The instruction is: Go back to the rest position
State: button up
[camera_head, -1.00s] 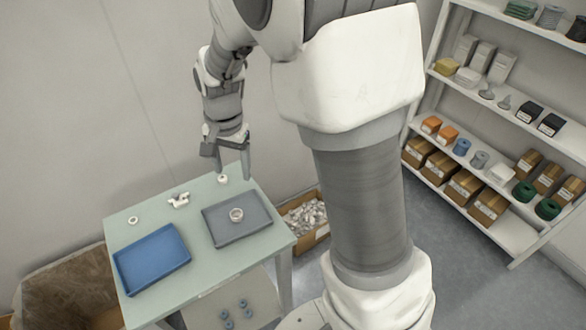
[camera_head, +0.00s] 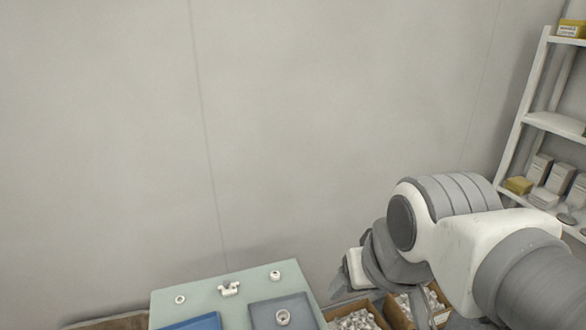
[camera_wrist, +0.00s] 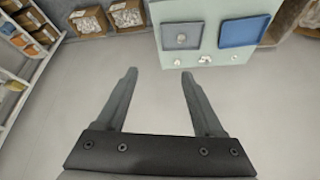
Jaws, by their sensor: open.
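My gripper (camera_wrist: 159,74) is open and empty in the wrist view, with bare floor between and beyond its fingers. The table (camera_head: 240,281) is apart from it, at the top of the wrist view (camera_wrist: 230,58). A grey tray (camera_head: 260,318) on the table holds a white ring-like part (camera_head: 283,317). A blue tray (camera_head: 207,321) lies to its left, cut off by the frame's bottom edge.
Small white parts stand behind the trays: a ring (camera_head: 180,299), a branched fitting (camera_head: 229,289) and a small cap (camera_head: 275,275). Cardboard boxes of white parts (camera_head: 352,318) are right of the table. A shelf (camera_head: 555,124) stands at far right. The wall behind is bare.

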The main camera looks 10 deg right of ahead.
jog(key=shift+s+d, duration=0.15)
jog(key=shift+s, duration=0.35)
jog(key=c, duration=0.3)
jog(key=shift+a+n, duration=0.2)
jog(key=shift+n, duration=0.1)
